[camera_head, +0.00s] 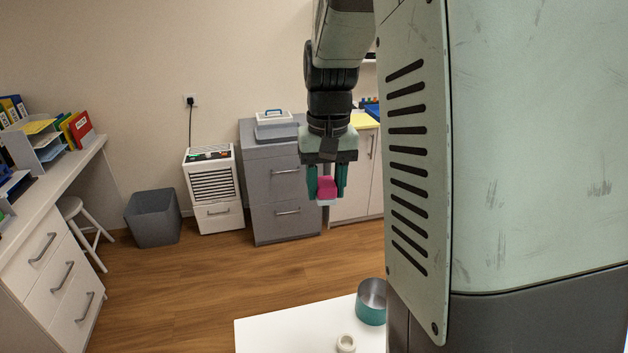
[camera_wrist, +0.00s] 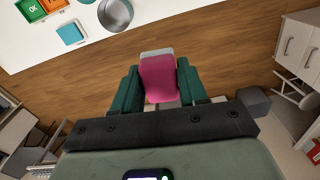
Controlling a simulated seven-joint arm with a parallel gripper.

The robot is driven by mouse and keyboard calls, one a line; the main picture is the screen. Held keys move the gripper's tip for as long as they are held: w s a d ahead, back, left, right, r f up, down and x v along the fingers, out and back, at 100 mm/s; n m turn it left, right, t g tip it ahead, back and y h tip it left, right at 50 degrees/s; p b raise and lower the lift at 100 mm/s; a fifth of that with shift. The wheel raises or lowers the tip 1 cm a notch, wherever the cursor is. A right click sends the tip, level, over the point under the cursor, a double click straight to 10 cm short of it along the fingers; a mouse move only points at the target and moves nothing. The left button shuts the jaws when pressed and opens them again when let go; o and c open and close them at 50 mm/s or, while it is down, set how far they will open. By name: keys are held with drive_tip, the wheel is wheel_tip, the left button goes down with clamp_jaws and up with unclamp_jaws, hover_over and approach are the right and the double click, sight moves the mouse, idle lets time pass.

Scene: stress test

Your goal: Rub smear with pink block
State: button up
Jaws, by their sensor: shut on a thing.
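The pink block (camera_head: 326,186) has a pale grey-white layer along its lower face. My gripper (camera_head: 327,188) is shut on it, with a green finger on each side, and holds it up in the air, apart from any surface. In the wrist view the pink block (camera_wrist: 158,78) sits between the two green fingers of my gripper (camera_wrist: 159,88), with its pale layer at the far end. I cannot make out a smear in either view.
A white table (camera_head: 275,332) stands low in front, carrying a teal-sided metal bowl (camera_head: 371,303) and a small cream ring-shaped object (camera_head: 346,343). The wrist view shows a teal square item (camera_wrist: 70,34) and green and orange trays (camera_wrist: 30,10) on the white table. Grey drawers (camera_head: 283,190) stand behind my gripper.

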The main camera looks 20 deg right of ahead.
drive_tip(key=s+d+f+m, duration=0.3)
drive_tip(key=s+d+f, duration=0.1)
drive_tip(key=d, duration=0.6)
drive_tip(key=s+d+f+m, duration=0.3)
drive_tip(key=s+d, duration=0.1)
drive_tip(key=d, duration=0.5)
drive_tip(key=s+d+f+m, duration=0.3)
drive_tip(key=s+d+f, duration=0.1)
drive_tip(key=d, duration=0.6)
drive_tip(key=s+d+f+m, duration=0.3)
drive_tip(key=s+d, duration=0.1)
drive_tip(key=s, duration=0.5)
drive_tip(key=s+d+f+m, duration=0.2)
drive_tip(key=s+d+f, duration=0.15)
drive_tip(key=s, duration=0.55)
drive_tip(key=s+d+f+m, duration=0.3)
drive_tip(key=s+d, duration=0.1)
drive_tip(key=s, duration=0.5)
drive_tip(key=shift+w+f, duration=0.15)
drive_tip(key=shift+f, duration=1.6)
drive_tip(key=shift+w+f, duration=0.1)
drive_tip(key=shift+f, duration=1.65)
drive_tip(key=shift+a+f, duration=0.25)
drive_tip(key=shift+f, duration=0.1)
drive_tip(key=shift+a+f, duration=0.15)
drive_tip(key=shift+a, duration=3.6)
drive_tip(key=shift+d, duration=4)
wheel_tip(320, 180, up, 8)
drive_tip(key=shift+w, duration=0.1)
